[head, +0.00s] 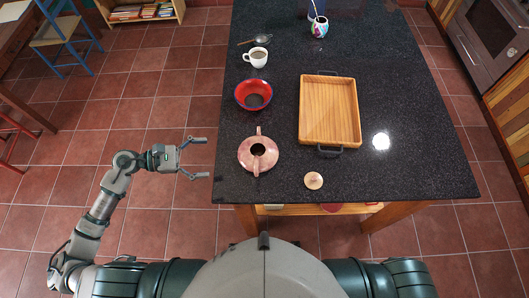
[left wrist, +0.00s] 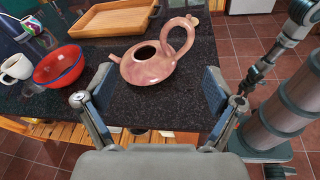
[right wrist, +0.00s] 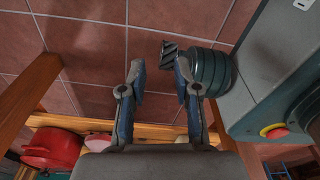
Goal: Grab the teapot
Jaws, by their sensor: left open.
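The pink teapot (head: 258,161) stands upright without its lid near the left front of the dark table. In the left wrist view the teapot (left wrist: 148,71) is ahead, with its loop handle up and right and its spout to the left. Its round lid (head: 313,180) lies apart, to its right. My left gripper (head: 207,158) is open and empty, left of the teapot and just off the table's left edge; its fingers (left wrist: 157,85) touch nothing. My right gripper (right wrist: 160,72) is open and empty over the tiled floor, hidden in the head view.
A red bowl (head: 253,94) stands behind the teapot, with a white cup (head: 256,57) and a spoon (head: 255,39) farther back. A wooden tray (head: 330,110) lies to the right. The table's (head: 420,165) right front is clear. A red pot (right wrist: 50,148) shows low in the right wrist view.

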